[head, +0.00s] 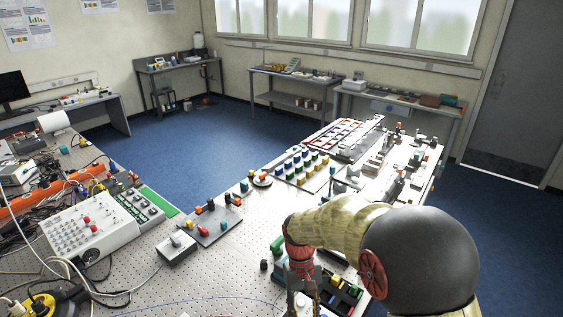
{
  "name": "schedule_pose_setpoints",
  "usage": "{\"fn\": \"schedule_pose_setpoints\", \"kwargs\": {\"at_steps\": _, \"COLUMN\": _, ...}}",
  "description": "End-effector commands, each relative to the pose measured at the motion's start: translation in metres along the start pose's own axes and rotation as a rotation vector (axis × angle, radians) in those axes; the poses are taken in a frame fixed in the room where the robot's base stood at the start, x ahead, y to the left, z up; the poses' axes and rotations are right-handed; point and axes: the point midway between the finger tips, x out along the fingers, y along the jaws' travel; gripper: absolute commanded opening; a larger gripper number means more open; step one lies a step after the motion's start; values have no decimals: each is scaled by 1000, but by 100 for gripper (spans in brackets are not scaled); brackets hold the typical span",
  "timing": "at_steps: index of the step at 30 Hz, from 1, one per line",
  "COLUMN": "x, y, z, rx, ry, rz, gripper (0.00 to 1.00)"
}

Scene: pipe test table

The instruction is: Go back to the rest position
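My arm comes in from the lower right of the head view and bends down over the pipe test table (215,265). My gripper (304,302) points down at the bottom edge of the picture, below the red wrist part. Its fingers are small and partly cut off by the frame, so I cannot tell whether they are open or shut, or whether anything is between them. A dark tray with coloured parts (343,292) lies just right of the gripper, partly hidden by my arm.
A grey plate with valves (209,222) and a small grey box (176,248) stand left of my arm. A rack of coloured caps (303,166) lies behind it. A white control panel (88,226) and loose cables crowd the left. Blue floor (190,150) is open beyond.

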Motion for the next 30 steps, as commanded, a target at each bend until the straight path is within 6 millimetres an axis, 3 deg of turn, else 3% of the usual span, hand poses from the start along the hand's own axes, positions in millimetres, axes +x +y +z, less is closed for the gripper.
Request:
{"fn": "schedule_pose_setpoints", "kwargs": {"at_steps": 13, "x": -36, "y": 39, "z": 94, "rx": 59, "ry": 339, "rz": -12, "gripper": 35}}
{"fn": "schedule_pose_setpoints", "kwargs": {"at_steps": 24, "x": -33, "y": 68, "z": 175, "rx": 161, "ry": 663, "rz": 1, "gripper": 35}}
{"fn": "schedule_pose_setpoints", "kwargs": {"at_steps": 30, "x": -40, "y": 78, "z": 200, "rx": 212, "ry": 799, "rz": 15, "gripper": 35}}
